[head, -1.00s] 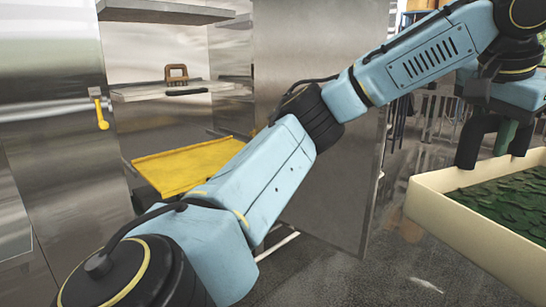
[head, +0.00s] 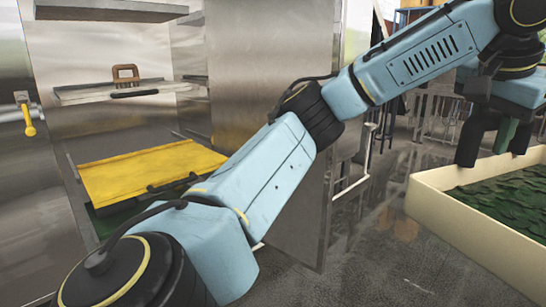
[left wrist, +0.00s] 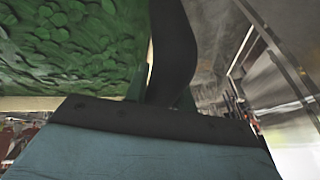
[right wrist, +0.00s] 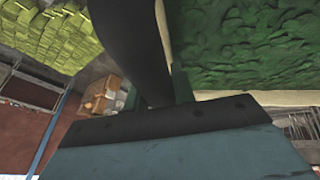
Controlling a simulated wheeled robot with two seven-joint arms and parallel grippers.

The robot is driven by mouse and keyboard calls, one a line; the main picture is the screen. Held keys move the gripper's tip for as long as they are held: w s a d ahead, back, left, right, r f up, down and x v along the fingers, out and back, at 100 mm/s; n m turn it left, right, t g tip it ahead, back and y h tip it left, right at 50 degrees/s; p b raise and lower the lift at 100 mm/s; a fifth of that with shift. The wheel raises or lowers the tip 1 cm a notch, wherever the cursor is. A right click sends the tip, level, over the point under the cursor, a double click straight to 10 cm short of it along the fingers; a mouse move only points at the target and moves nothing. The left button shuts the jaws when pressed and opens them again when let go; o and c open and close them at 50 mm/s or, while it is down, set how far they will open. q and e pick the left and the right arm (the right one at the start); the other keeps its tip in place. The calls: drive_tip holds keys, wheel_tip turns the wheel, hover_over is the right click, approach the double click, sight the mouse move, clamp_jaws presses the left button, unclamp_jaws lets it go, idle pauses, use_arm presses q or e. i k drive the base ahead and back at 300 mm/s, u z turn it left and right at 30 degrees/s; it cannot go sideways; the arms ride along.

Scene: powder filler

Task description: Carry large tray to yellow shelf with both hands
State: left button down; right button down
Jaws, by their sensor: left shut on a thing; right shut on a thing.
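The large tray (head: 455,228) is cream-walled and holds a dark green, lumpy layer; only its left part shows at the right of the head view. My left gripper (head: 496,150) is shut on the tray's far wall. In the left wrist view the tray wall (left wrist: 30,103) and green contents lie left of the fingers. My right gripper (right wrist: 155,85) shows only in its own wrist view, shut on the tray wall, with the green contents at upper right. The yellow shelf (head: 150,172) is an empty-looking slanted plate inside a metal cabinet at left, apart from the tray.
A metal panel (head: 268,150) stands between the yellow shelf and the tray. A higher shelf (head: 130,91) holds a brown-framed object (head: 126,74). A yellow-handled latch (head: 28,120) is at far left. The grey floor (head: 370,250) before the tray looks clear.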

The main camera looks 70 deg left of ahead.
sight(148, 166)
drive_tip(key=i, duration=1.85)
drive_tip(key=u, duration=3.75)
drive_tip(key=i, duration=0.35)
drive_tip(key=u, duration=0.05)
